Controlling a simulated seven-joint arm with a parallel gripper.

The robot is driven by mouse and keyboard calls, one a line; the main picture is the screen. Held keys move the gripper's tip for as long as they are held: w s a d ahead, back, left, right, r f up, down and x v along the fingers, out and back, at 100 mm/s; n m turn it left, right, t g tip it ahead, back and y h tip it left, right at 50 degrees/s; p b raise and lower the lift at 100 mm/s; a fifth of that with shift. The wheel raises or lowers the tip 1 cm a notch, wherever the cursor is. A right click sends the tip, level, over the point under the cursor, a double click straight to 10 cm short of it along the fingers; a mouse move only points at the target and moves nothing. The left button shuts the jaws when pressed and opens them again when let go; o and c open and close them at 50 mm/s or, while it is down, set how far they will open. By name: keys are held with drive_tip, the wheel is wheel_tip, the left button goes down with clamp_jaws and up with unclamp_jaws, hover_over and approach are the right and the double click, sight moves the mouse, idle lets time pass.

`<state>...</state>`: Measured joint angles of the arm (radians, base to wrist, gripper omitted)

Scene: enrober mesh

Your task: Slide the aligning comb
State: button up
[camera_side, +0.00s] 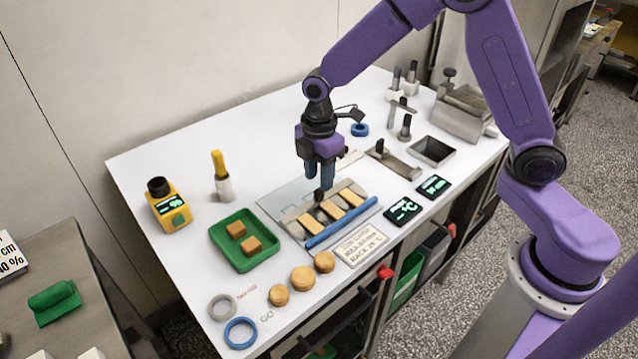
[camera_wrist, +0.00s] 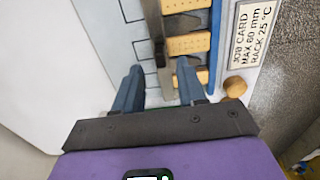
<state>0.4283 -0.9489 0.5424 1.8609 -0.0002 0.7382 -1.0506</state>
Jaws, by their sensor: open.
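My gripper (camera_side: 325,187) points down over the mesh plate in the middle of the table. In the wrist view its two blue fingers stand apart, with the gap (camera_wrist: 159,68) between them. A dark knob (camera_side: 319,196) shows just under the fingertips. In the wrist view a narrow grey bar (camera_wrist: 153,18), which looks like the aligning comb, runs up from between the fingers. Several tan bars (camera_wrist: 188,44) lie side by side to its right; they also show in the side view (camera_side: 332,210). I cannot tell whether the fingers touch the knob.
A blue rail (camera_side: 342,222) edges the plate's front. A green tray (camera_side: 245,262) with two brown cubes is to the left. Round biscuits (camera_side: 302,278) and a job card (camera_side: 362,247) lie in front. A metal bracket (camera_side: 392,160) and open tin (camera_side: 432,152) stand right.

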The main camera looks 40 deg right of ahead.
drive_tip(key=shift+f, duration=1.6)
clamp_jaws()
drive_tip(key=shift+w+r, duration=0.1)
drive_tip(key=shift+w, duration=3.95)
unclamp_jaws()
